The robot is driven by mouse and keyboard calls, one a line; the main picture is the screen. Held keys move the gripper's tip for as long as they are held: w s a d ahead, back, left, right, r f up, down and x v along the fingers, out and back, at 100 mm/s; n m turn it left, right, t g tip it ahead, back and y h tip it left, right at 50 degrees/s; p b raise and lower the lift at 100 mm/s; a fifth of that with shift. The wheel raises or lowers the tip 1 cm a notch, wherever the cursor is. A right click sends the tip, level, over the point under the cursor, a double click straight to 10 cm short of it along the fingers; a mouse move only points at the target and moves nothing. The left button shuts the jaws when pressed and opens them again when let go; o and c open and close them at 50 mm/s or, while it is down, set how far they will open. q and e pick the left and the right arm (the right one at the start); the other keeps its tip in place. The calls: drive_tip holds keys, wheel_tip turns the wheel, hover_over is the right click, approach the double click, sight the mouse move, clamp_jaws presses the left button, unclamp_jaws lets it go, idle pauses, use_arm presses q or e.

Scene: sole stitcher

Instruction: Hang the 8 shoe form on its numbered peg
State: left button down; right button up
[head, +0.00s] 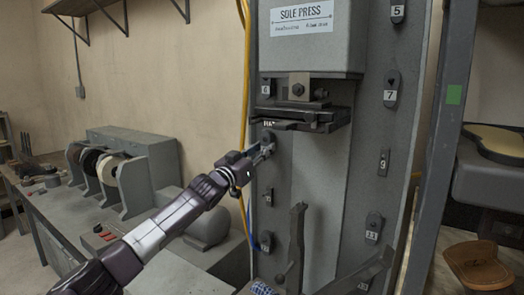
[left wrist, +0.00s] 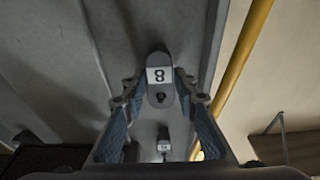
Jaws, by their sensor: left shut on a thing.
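My left gripper (head: 266,149) is at the left face of the sole press column, just below the black press plates. In the left wrist view, its fingers (left wrist: 161,92) are closed around a dark, rounded piece with a white 8 label, which I take as the 8 shoe form (left wrist: 160,97). The piece lies close against the grey column. Whether a peg passes through it cannot be told. In the head view the gripper mostly hides it.
Numbered dark pieces 5 (head: 397,12), 7 (head: 390,93), 9 (head: 384,162) and 11 (head: 374,228) line the column's right side. Piece 6 (head: 266,88) is above my gripper. The press plates (head: 305,118) jut out nearby. A yellow pipe (head: 246,75) runs left of the column.

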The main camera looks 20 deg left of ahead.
use_arm(q)
drive_tip(key=shift+r, duration=0.15)
drive_tip(key=c, duration=1.5)
unclamp_jaws()
drive_tip(key=shift+s, duration=0.1)
drive_tip(key=shift+o, duration=0.2)
drive_tip(key=shift+f, duration=0.25)
drive_tip(key=v, duration=1.2)
drive_tip(key=shift+r, duration=0.1)
